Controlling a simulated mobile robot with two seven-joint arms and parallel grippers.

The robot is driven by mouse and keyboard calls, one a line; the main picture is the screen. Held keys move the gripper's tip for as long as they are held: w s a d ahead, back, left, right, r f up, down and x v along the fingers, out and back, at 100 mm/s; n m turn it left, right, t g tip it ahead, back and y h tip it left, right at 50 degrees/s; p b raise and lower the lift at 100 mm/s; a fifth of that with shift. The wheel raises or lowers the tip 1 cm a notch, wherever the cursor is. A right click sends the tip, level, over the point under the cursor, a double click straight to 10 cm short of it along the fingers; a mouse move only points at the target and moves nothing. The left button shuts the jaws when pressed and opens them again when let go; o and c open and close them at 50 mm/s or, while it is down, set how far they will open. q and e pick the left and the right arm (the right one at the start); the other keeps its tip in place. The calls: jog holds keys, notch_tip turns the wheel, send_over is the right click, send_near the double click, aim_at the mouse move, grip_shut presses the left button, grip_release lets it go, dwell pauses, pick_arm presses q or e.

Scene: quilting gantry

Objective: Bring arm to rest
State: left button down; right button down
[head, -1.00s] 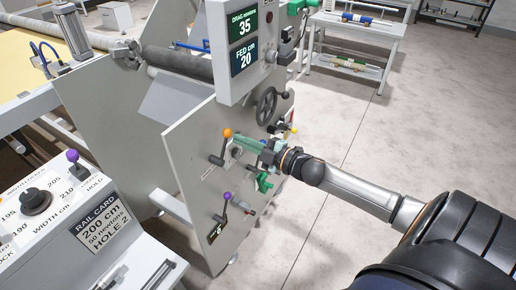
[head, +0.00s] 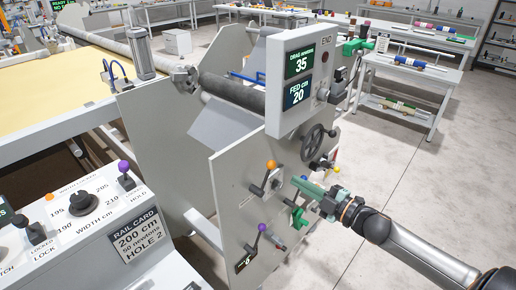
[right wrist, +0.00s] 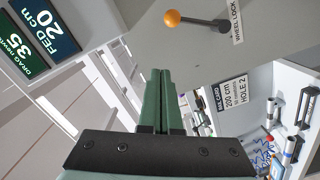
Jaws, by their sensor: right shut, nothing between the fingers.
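My right gripper (head: 296,182) has green fingers and reaches in from the right in the head view, in front of the machine's side panel (head: 225,173). Its fingers are shut and empty; they also show pressed together in the right wrist view (right wrist: 163,75). The orange-knobbed lever (head: 271,165) stands just left of the fingertips, apart from them. In the right wrist view this lever (right wrist: 172,18) lies beyond the fingertips beside a "WHEEL LOCK" label. My right arm stretches out to the lower right. My left gripper is not in view.
A purple-knobbed lever (head: 262,228), a green handle (head: 297,214) and a handwheel (head: 318,144) surround the gripper on the panel. The display box (head: 298,80) reads 35 and 20. A control console (head: 85,225) stands left. Floor at right is clear before the white table (head: 415,67).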

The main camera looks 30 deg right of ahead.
jog(key=s+a+f+m+g+h, duration=0.2)
jog(key=s+a+f+m, duration=0.15)
jog(key=f, duration=0.35)
jog(key=s+a+f+m+g+h, duration=0.1)
jog(key=s+a+f+m, duration=0.25)
jog(key=f, duration=0.45)
jog(key=s+a+f+m+g, duration=0.4)
jog(key=s+a+f+m, duration=0.2)
jog(key=s+a+f, duration=0.3)
jog(key=s+a, duration=0.3)
jog(key=shift+a+m+g, duration=0.15)
jog(key=shift+m+g, duration=0.15)
jog(key=shift+m, duration=0.1)
jog(key=shift+f, duration=0.1)
